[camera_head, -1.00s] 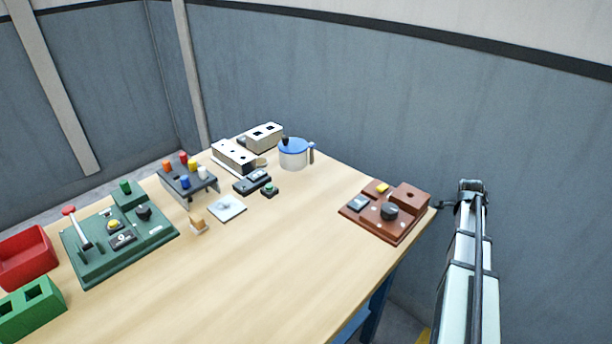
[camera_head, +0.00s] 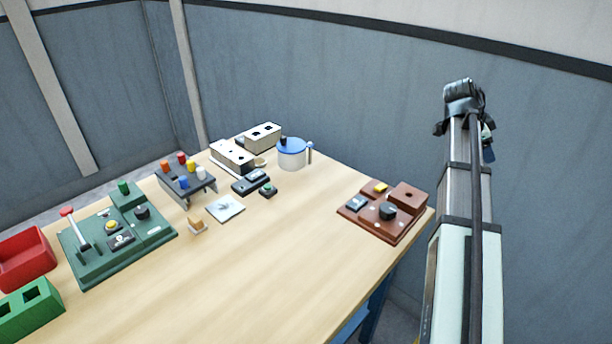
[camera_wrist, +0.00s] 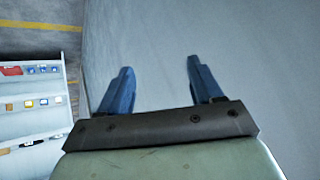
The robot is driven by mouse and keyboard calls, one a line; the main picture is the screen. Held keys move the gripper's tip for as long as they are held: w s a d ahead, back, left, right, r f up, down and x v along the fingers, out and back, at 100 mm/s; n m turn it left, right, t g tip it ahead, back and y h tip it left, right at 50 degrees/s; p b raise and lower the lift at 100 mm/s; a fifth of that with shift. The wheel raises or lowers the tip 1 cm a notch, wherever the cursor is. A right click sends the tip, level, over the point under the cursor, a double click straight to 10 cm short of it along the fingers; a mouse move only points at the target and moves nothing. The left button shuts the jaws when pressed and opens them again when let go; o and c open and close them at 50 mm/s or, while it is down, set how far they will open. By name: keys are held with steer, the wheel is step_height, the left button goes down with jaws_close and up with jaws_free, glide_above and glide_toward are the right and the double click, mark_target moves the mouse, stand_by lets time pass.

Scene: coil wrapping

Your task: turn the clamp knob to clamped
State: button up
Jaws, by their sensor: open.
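A black round knob (camera_head: 388,211) stands on a reddish-brown panel (camera_head: 378,232) at the right edge of the table. A second black knob (camera_head: 142,212) is on the green panel (camera_head: 90,278) at the left. No readable label shows which is the clamp knob. My gripper shows in the wrist view (camera_wrist: 156,82) with its two blue fingers well apart and nothing between them. In the head view my arm rises right of the brown panel, clear of both knobs. The fingers cannot be made out there.
The brown panel also bears a yellow button (camera_head: 380,188) and a raised block. A blue-lidded pot (camera_head: 291,155), white blocks (camera_head: 262,137), a rack of colored pegs (camera_head: 186,182) and a red bin (camera_head: 24,262) stand around the table. The front middle is bare wood.

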steer(key=w+a+n+y, duration=0.1)
steer(key=w+a, duration=0.2)
steer(key=a, duration=0.5)
steer(key=w+a+n+t+y, duration=0.15)
steer(key=w+a, duration=0.25)
steer(key=a, duration=0.4)
steer(key=w+a+n, duration=0.2)
steer(key=w+a, duration=0.1)
steer(key=a, duration=0.5)
steer(key=w+a+n+y, duration=0.1)
steer(key=a+n+y, duration=0.25)
steer(key=a, duration=2.25)
steer(key=n+g+y, duration=0.2)
steer(key=n+g, duration=0.1)
steer(key=n, duration=0.5)
glide_toward(140, 210)
step_height(140, 210, down, 9)
steer(key=shift+a+r, duration=0.1)
steer(key=shift+r, duration=0.05)
steer(key=c, duration=1.1)
